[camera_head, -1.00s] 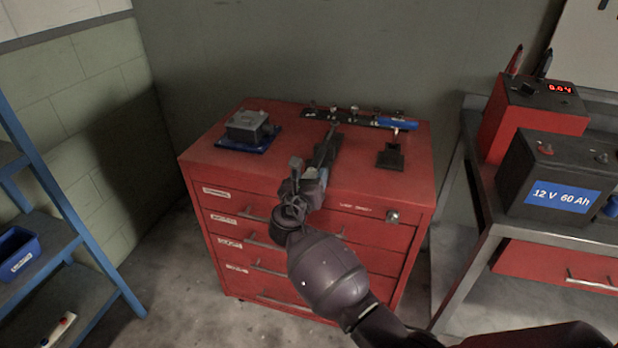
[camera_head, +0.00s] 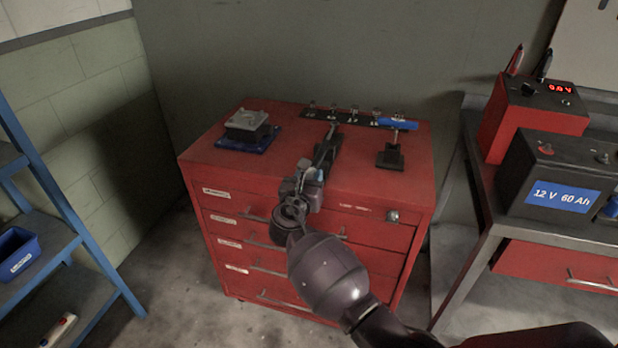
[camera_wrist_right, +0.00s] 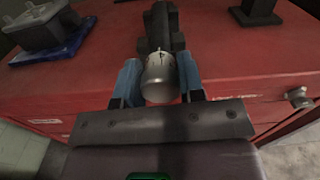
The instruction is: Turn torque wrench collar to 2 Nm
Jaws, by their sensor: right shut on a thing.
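The torque wrench (camera_head: 328,146) lies on top of the red tool cabinet, its dark body pointing toward the back wall. Its near end is a silver collar (camera_wrist_right: 159,80) that shows in the right wrist view, with dark marks at its upper edge. My right gripper (camera_head: 317,175) is at the cabinet's front edge. In the right wrist view its two blue fingers (camera_wrist_right: 158,82) are shut on the collar from both sides. The gripper hides most of the collar in the head view. The scale reading is too small to tell. My left gripper is not in view.
The red cabinet (camera_head: 210,152) also bears a grey block on a blue base (camera_head: 248,128), a row of bits at the back (camera_head: 340,115), and a black stand (camera_head: 390,157) below a blue-handled tool (camera_head: 398,123). A bench with a battery (camera_head: 555,185) stands right.

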